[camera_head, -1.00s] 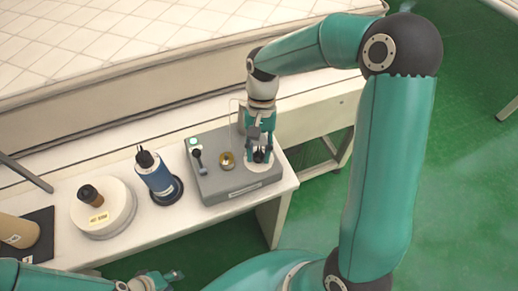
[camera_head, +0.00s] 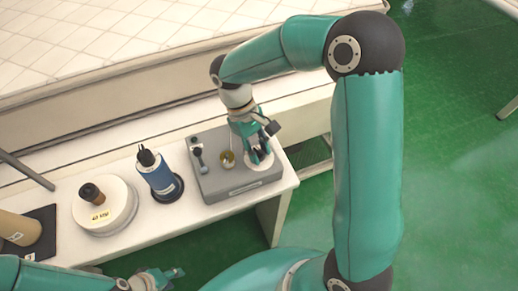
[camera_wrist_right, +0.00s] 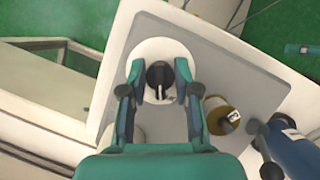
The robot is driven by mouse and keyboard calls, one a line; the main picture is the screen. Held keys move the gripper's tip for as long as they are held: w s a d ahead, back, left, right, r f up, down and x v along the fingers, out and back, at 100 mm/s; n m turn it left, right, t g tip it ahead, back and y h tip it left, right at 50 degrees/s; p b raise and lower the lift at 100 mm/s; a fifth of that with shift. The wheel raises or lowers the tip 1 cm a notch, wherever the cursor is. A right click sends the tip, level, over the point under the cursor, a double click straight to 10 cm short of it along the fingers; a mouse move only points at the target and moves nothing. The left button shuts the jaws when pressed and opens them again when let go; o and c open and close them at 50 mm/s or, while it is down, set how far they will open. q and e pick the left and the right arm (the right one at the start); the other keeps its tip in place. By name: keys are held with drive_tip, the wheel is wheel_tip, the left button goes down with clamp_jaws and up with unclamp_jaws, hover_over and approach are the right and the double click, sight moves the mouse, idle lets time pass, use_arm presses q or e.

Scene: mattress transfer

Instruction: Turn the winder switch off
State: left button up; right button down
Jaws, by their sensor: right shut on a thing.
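The winder switch (camera_wrist_right: 159,75) is a black knob with a white mark on a round white plate (camera_wrist_right: 160,48). It sits on the right part of a grey control box (camera_head: 216,187). My right gripper (camera_head: 258,157) reaches down over the plate; in the right wrist view its fingers (camera_wrist_right: 158,84) are on both sides of the knob, shut on it. In the head view the fingers mostly hide the knob. A small lamp (camera_head: 194,140) at the box's back left corner looks dark. My left gripper (camera_head: 163,279) is low at the bottom edge, away from the box; its opening is unclear.
The box also carries a small lever (camera_head: 198,158) and a brass-coloured knob (camera_head: 227,159). A blue cylinder (camera_head: 158,177) and a round white device (camera_head: 103,207) stand left of it on the white table (camera_head: 150,237). A quilted mattress (camera_head: 120,35) lies behind.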

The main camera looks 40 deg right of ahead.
drive_tip(key=shift+w+n+t+h, duration=0.1)
drive_tip(key=shift+n+t+h, duration=0.5)
drive_tip(key=shift+n, duration=1.3)
drive_tip(key=c, duration=0.8)
unclamp_jaws()
drive_tip(key=shift+c, duration=0.2)
drive_tip(key=v, duration=1.2)
drive_tip(key=shift+w+a, duration=0.15)
drive_tip(key=shift+a, duration=0.05)
drive_tip(key=shift+f, duration=0.15)
